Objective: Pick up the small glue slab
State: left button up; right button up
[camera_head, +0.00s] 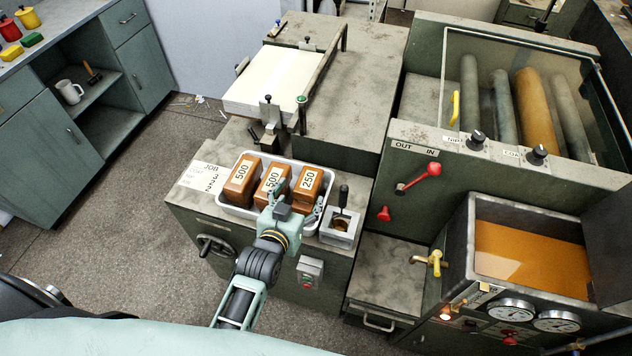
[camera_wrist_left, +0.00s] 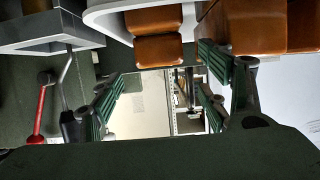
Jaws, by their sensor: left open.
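The small glue slab (camera_head: 308,183), brown and labelled 250, stands at the right end of a white tray (camera_head: 231,211) in the head view. Two larger slabs labelled 500 stand left of it, the left one (camera_head: 241,181) and the middle one (camera_head: 270,184). My left gripper (camera_head: 297,196) is open at the tray's near side, in front of the small slab and partly covering the middle one. In the left wrist view the small slab (camera_wrist_left: 157,48) shows just beyond the open left gripper (camera_wrist_left: 160,82), roughly between its fingers. My right gripper is not in view.
A grey square fixture with a black handle (camera_head: 340,225) stands close right of the tray. A machine with a red lever (camera_head: 418,178) and an orange glue tank (camera_head: 530,260) lie further right. A paper stack (camera_head: 275,82) is behind.

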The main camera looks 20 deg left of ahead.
aim_at(309, 188)
pick_arm(q)
jog(key=shift+w+r, duration=0.25)
jog(key=shift+w, duration=0.05)
jog(key=shift+f+b, duration=0.3)
jog(key=shift+b, duration=0.1)
jog(key=shift+f+b, duration=0.3)
jog(key=shift+p+x, duration=0.35)
jog(key=shift+x, duration=3.55)
jog(key=shift+r, duration=0.1)
jog(key=c, duration=1.5)
